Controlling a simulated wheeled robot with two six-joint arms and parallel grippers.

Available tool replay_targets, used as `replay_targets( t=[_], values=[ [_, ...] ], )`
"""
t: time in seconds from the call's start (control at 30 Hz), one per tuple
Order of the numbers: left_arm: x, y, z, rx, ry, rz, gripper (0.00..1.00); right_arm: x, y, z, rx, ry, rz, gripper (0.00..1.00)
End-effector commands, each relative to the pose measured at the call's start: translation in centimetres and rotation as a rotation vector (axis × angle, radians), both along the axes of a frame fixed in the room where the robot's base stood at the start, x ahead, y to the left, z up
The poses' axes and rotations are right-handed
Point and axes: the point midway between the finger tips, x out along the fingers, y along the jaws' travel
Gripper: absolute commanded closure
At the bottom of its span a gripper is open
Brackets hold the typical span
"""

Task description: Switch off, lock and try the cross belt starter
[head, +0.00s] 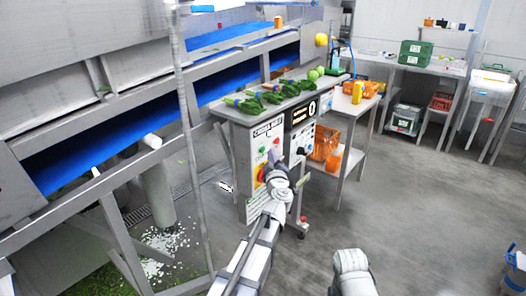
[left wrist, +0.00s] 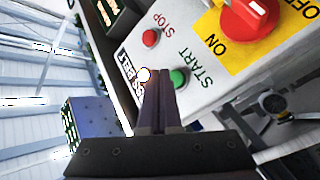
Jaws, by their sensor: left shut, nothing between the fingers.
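The cross belt starter (head: 265,133) is a pale box on the near end of the bench in the head view. In the left wrist view its red STOP button (left wrist: 149,37), green START button (left wrist: 179,77) and red rotary switch (left wrist: 252,14) on a yellow ON/OFF plate are seen close up. I cannot tell which mark the switch points to. My left gripper (left wrist: 158,82) is shut and empty, its fingertips beside the START button in the picture; I cannot tell whether they touch. A pale round spot (left wrist: 143,75) shows by the fingertips.
A blue belt conveyor (head: 90,140) runs along the left. Leafy greens (head: 270,95) lie on the bench behind the starter. A steel side table (head: 350,105) with orange crates stands right of it. The floor on the right is open.

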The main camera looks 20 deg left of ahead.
Motion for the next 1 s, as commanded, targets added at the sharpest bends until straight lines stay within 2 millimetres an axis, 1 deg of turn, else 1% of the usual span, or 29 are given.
replay_targets(
  t=[0.43, 0.53, 1.0],
  values=[
    [-1.5, -3.9, 0.0, -0.001, 0.0, -0.001, 1.0, 0.0, 0.0, 0.0, 0.0, 0.0, 0.0, 0.5],
    [-1.6, -4.1, 0.0, -0.001, 0.0, 0.001, 1.0, 0.0, 0.0, 0.0, 0.0, 0.0, 0.0, 0.5],
    [-1.5, -4.1, 0.0, 0.0, 0.0, 0.0, 1.0, 0.0, 0.0, 0.0, 0.0, 0.0, 0.0, 0.5]
  ],
)
